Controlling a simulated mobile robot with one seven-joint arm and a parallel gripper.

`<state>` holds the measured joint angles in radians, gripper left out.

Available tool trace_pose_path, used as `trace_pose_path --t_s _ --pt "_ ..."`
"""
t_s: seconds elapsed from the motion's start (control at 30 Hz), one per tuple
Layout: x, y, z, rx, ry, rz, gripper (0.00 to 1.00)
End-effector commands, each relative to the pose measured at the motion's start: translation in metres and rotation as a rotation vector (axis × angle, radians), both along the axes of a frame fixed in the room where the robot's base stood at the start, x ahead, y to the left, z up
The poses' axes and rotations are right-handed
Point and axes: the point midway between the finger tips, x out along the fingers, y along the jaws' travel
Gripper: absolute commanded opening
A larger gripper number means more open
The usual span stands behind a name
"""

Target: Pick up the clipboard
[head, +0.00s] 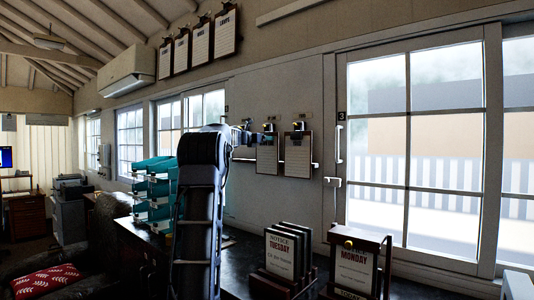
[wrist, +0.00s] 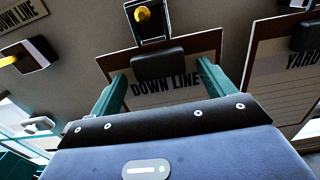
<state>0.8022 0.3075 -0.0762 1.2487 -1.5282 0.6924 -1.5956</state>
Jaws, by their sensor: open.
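A brown clipboard with white paper headed "DOWN LINE" (wrist: 165,86) hangs on the wall ahead of my gripper. In the head view this clipboard (head: 267,158) hangs left of a second one. My gripper (wrist: 161,70) is open, with one teal finger towards each side of the clipboard's upper part. The dark clip lies between the fingertips in the picture; I cannot tell if they touch the board. A second clipboard marked "YARD" (wrist: 285,70) hangs to the right, and it also shows in the head view (head: 298,157). My gripper's body hides the lower part of the first board.
Several more clipboards (head: 198,43) hang high on the wall. A dark counter below carries notice stands (head: 288,252), another notice stand (head: 354,265) and teal trays (head: 152,190). A large window (head: 405,130) with a white handle is at the right.

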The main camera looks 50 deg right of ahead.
Motion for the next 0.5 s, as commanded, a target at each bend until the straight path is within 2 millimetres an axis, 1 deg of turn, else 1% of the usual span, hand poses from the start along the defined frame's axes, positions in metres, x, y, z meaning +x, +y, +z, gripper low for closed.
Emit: trace_pose_path --t_s 0.07,0.1,0.3,0.5 --pt "-0.0002 0.0002 0.0003 0.000 0.000 0.000 0.82" --pt "-0.0002 0.0002 0.0003 0.000 0.000 0.000 0.74" --pt "-0.0003 0.0003 0.0003 0.000 0.000 0.000 0.36" --pt "-0.0004 0.0005 0.0008 -0.001 0.000 -0.001 0.36"
